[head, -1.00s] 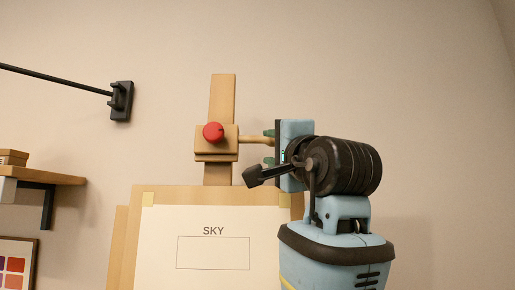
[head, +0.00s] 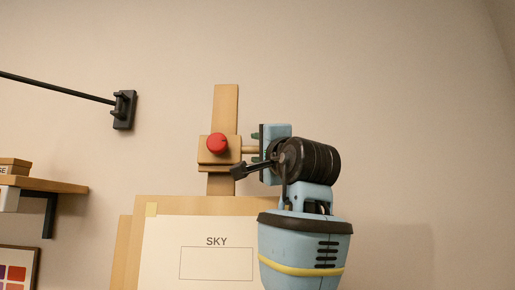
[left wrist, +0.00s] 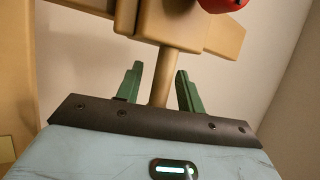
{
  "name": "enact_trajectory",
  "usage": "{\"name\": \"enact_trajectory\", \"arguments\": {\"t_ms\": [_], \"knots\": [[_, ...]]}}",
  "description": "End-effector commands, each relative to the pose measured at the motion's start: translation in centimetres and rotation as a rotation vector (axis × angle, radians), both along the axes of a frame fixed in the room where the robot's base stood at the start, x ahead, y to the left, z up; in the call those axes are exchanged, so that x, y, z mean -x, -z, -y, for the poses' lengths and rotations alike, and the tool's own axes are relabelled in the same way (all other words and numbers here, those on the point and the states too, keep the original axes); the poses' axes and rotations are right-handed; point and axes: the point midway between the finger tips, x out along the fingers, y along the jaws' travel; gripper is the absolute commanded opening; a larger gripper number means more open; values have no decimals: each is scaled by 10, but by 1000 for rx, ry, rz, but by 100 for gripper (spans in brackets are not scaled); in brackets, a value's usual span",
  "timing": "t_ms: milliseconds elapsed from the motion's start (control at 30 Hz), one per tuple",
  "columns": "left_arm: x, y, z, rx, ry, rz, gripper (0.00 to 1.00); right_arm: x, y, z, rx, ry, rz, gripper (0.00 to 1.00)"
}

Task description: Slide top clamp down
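The top clamp (head: 213,157) is a wooden block with a red knob (head: 217,143). It sits on the easel's upright post (head: 225,108), above the top edge of the canvas labelled SKY (head: 165,230). A round wooden handle (head: 248,150) sticks out from its right side. My left gripper (head: 255,147) is at the handle's outer end. In the left wrist view, its two green fingers stand on either side of the handle (left wrist: 163,78), with a gap on each side, so it is open. My right gripper is not in view.
A wall bracket with a dark rod (head: 123,109) is at upper left. A wooden shelf (head: 50,186) with a box (head: 14,167) is at the left, above a framed colour chart (head: 36,270). The wall right of my left arm is clear.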

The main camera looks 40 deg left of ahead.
Motion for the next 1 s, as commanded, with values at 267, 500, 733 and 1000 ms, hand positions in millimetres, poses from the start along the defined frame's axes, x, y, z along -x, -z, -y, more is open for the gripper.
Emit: {"name": "enact_trajectory", "arguments": {"t_ms": [267, 500, 733, 1000], "knots": [[-2, -1, -3, 1, 0, 0, 38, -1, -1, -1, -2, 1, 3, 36], [-2, -1, -3, 1, 0, 0, 13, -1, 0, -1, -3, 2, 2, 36], [-2, -1, -3, 1, 0, 0, 0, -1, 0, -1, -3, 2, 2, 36], [-2, 14, -2, 0, 0, -2, 0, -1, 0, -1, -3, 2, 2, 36]]}}
